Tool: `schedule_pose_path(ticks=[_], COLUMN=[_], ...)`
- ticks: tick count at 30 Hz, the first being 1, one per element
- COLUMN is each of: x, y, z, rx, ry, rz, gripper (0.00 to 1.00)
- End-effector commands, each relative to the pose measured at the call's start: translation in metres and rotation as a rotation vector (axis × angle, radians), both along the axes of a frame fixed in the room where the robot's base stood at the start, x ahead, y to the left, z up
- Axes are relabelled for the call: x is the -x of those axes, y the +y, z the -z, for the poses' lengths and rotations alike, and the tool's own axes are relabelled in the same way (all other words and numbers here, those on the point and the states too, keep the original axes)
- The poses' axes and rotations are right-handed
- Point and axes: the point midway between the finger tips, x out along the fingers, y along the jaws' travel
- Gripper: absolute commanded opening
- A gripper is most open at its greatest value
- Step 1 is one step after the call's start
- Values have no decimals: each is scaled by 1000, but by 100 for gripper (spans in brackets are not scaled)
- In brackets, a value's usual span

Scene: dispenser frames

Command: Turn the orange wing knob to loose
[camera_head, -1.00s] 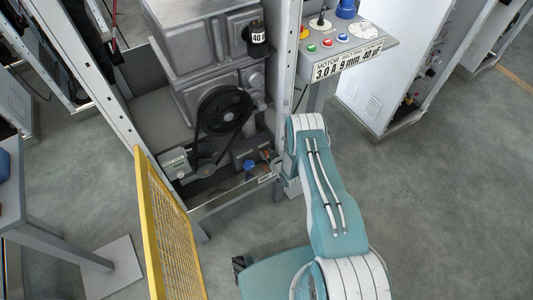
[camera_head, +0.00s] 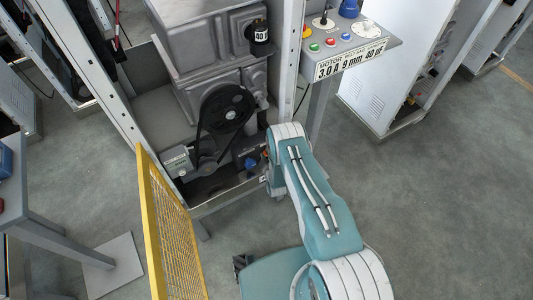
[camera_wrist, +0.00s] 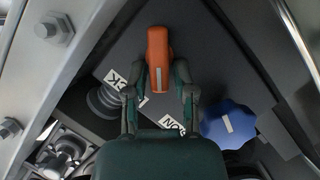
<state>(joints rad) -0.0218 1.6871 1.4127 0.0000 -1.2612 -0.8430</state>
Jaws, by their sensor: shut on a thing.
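The orange wing knob (camera_wrist: 158,58) is at the top middle of the wrist view, with a pale mark along its lower part. It stands out from a dark panel. My gripper (camera_wrist: 160,92) has its two dark green fingers on either side of the knob's lower end, shut on it. A white label reading "LOCK" lies partly hidden behind the left finger, and another label is partly covered by the right finger. In the head view my arm hides most of the knob and the gripper.
A blue lobed knob (camera_wrist: 228,124) with a white mark sits close to the right finger. A bolted metal frame (camera_wrist: 60,35) runs along the left. In the head view, a black belt pulley (camera_head: 228,108) is nearby and a yellow mesh guard (camera_head: 170,230) stands open in front.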

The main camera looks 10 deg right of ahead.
Motion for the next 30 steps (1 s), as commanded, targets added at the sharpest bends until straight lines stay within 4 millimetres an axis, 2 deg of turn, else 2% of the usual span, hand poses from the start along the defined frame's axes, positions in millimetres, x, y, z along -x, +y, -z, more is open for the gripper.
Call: schedule_pose_path(ticks=[18, 30], x=[3, 3], y=[8, 8], z=[12, 16], rx=[526, 712], ry=[-166, -224], rz=[-10, -13], gripper=[0, 0])
